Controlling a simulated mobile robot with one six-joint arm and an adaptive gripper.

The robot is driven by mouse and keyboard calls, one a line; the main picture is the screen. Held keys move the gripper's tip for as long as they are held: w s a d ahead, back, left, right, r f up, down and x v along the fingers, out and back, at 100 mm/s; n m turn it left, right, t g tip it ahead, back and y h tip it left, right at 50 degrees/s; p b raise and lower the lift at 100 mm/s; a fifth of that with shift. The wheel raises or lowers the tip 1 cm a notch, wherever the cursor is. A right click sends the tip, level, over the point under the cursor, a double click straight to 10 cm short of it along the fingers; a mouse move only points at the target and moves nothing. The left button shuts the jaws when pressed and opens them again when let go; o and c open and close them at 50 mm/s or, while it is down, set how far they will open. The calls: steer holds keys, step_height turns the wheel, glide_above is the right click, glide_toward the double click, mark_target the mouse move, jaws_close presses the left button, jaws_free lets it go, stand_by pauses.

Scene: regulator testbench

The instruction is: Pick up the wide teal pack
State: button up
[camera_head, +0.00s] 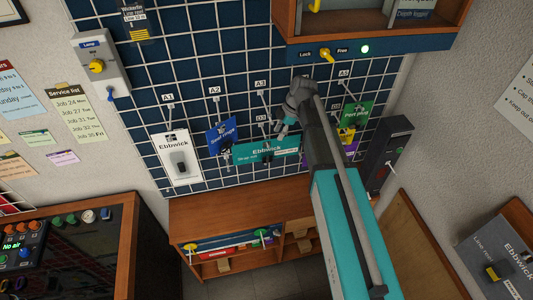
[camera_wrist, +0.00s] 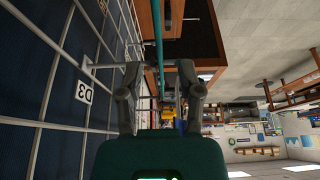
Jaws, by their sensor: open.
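The wide teal pack (camera_head: 252,155), printed "Ebbwick", hangs on the blue grid wall below the A2 and A3 hooks. In the wrist view a thin teal strip (camera_wrist: 159,40), which looks like the pack edge-on, runs upward from between my fingers. My gripper (camera_wrist: 160,85) is open, with one finger on each side of that strip. In the head view my gripper (camera_head: 284,129) is at the pack's upper right part, close to it. I cannot tell whether the fingers touch it. My arm hides what lies directly behind it.
A white Ebbwick pack (camera_head: 167,148) and a blue pack (camera_head: 222,136) hang to the left. A green pack (camera_head: 357,114) and a dark grey box (camera_head: 382,158) are to the right. A wooden shelf (camera_head: 240,211) stands below. Hooks stick out of the grid (camera_wrist: 45,75) beside my gripper.

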mark_target(272, 146)
steer(key=shift+a+f+b, duration=0.2)
steer(key=shift+f+b, duration=0.1)
steer(key=shift+f, duration=0.2)
steer(key=shift+f, duration=0.1)
steer(key=shift+b+x, duration=2.35)
steer(key=shift+x, duration=0.15)
steer(key=shift+a, duration=0.15)
steer(key=shift+c, duration=0.3)
jaws_close()
